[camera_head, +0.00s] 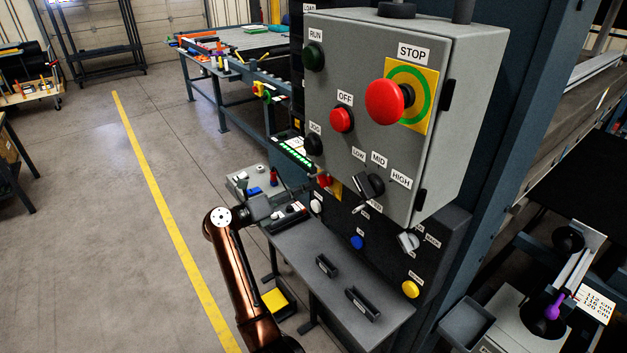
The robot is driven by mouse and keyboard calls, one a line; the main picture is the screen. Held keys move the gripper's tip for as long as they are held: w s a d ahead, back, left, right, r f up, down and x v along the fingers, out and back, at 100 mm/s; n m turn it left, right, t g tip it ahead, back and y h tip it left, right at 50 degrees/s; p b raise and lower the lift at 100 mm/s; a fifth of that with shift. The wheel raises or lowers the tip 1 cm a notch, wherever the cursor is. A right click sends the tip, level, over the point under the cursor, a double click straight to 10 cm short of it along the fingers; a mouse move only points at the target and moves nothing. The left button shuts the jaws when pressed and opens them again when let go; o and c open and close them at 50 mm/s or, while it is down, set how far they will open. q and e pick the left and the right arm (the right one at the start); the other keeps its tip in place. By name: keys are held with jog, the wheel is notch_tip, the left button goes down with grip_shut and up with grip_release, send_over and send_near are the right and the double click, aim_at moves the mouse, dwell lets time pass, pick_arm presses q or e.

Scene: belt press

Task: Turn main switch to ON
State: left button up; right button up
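A small red knob (323,180) with a yellow plate (337,191) sits low on the left side of the control box, and it looks like the main switch. Its label and handle position are too small to read.
The grey control box (436,120) carries a big red STOP button (385,101), a red OFF button (341,119), a green RUN button (314,56) and a black LOW-MID-HIGH selector (369,186). A dark lower panel (385,247) and grey table (330,240) lie beneath. Open floor lies left.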

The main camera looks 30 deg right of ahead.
aim_at(319, 182)
jog(key=d, duration=0.4)
jog(key=shift+w+d, duration=0.2)
jog(key=shift+w, duration=0.05)
jog(key=shift+d, duration=0.65)
jog(key=shift+d+f, duration=0.1)
jog(key=shift+d, duration=0.1)
pick_arm(q)
jog(key=shift+w+r, duration=0.2)
jog(key=shift+w, duration=0.65)
jog(key=shift+s, duration=0.1)
pick_arm(e)
jog(key=c, duration=0.3)
pick_arm(q)
jog(key=shift+s, duration=0.5)
pick_arm(e)
grip_shut()
